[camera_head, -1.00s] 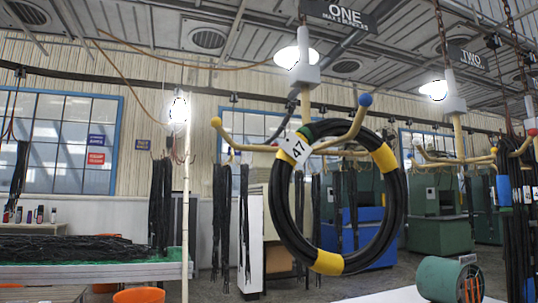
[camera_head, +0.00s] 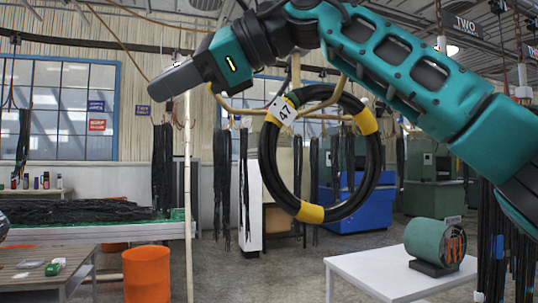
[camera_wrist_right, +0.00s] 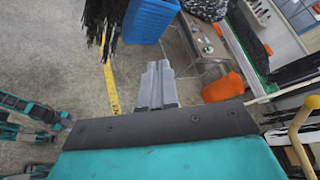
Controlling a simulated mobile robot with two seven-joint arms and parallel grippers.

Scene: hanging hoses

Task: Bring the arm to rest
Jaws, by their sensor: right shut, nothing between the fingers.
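My right arm reaches across the top of the head view from the right. Its gripper (camera_head: 158,90) is shut and empty, pointing left and slightly down, high in front of the windows. In the right wrist view its fingers (camera_wrist_right: 157,72) lie together over the floor. A black hose coil (camera_head: 376,165) with yellow bands and a white tag reading 47 (camera_head: 283,111) hangs on a cream hook rack (camera_head: 240,108). The coil hangs below my right forearm, apart from the gripper. My left gripper does not show.
A white table (camera_head: 375,275) bearing a green drum (camera_head: 434,243) stands at front right. An orange bin (camera_head: 147,275) and a low table (camera_head: 30,280) are at left. More hoses (camera_head: 162,165) hang behind a pale post (camera_head: 188,200). A blue cabinet (camera_head: 357,205) stands behind.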

